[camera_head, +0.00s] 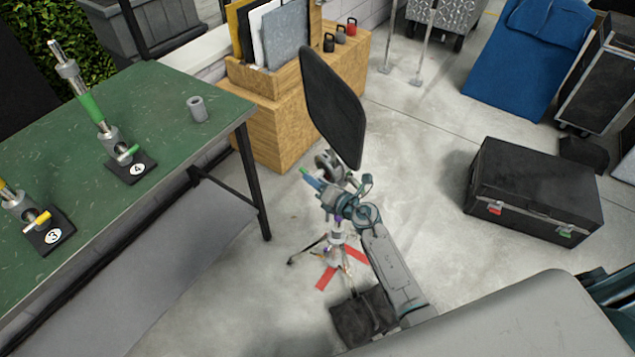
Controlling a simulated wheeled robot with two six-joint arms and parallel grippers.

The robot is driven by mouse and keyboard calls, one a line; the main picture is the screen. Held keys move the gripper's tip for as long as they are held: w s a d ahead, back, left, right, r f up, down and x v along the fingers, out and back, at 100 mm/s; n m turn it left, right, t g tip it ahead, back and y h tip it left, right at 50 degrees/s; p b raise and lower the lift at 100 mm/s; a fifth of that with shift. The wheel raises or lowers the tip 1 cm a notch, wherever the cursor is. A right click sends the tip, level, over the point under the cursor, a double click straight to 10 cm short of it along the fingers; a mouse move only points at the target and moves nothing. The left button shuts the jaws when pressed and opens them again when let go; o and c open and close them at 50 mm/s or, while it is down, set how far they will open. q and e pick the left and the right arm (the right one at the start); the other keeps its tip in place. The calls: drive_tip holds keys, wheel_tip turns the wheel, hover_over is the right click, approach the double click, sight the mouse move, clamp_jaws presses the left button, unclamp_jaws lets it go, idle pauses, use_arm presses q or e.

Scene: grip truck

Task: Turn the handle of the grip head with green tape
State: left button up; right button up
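On the green table, a metal grip head with green tape (92,106) stands tilted on a black base marked 4. Its small green handle (128,154) sticks out low at the side. On the floor, a light stand (337,240) holds a large black flag (333,106). Near its top there are metal fittings with a small greenish-blue part (311,180). My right gripper (328,188) is at these fittings, far from the table's grip head. Its fingers are too small and overlapped to tell open from shut, or whether they touch. My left gripper is out of view.
The green table (170,105) also bears a yellow-taped grip head (22,208) on base 3 and a grey cylinder (198,108). A wooden box (275,140) stands behind the stand. A black case (535,190) lies at right, with clear floor between.

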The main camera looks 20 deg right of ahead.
drive_tip(key=shift+s, duration=0.1)
drive_tip(key=v, duration=1)
drive_tip(key=shift+s+d, duration=0.15)
drive_tip(key=shift+s, duration=0.2)
drive_tip(key=shift+f, duration=0.15)
drive_tip(key=s+d+f+m+g+h, duration=0.1)
drive_tip(key=s+d+f+m+h, duration=0.15)
drive_tip(key=s+f+m, duration=0.55)
drive_tip(key=s+d+f+m+g+h, duration=0.1)
drive_tip(key=d+f+m+g+h, duration=0.2)
drive_tip(key=f, duration=0.9)
drive_tip(key=s+d+f+m+h, duration=0.1)
drive_tip(key=s+d+f+m, duration=0.1)
drive_tip(key=s+f+m, duration=0.45)
drive_tip(key=s+f+m+g, duration=0.4)
drive_tip(key=s+f, duration=0.6)
drive_tip(key=s, duration=0.5)
drive_tip(key=s+f+m+g, duration=0.5)
drive_tip(key=s+f+m, duration=0.3)
drive_tip(key=s, duration=0.8)
wheel_tip(320, 180, down, 2)
drive_tip(key=shift+f+m+g, duration=0.1)
drive_tip(key=shift+m+g, duration=0.2)
drive_tip(key=shift+m, duration=0.05)
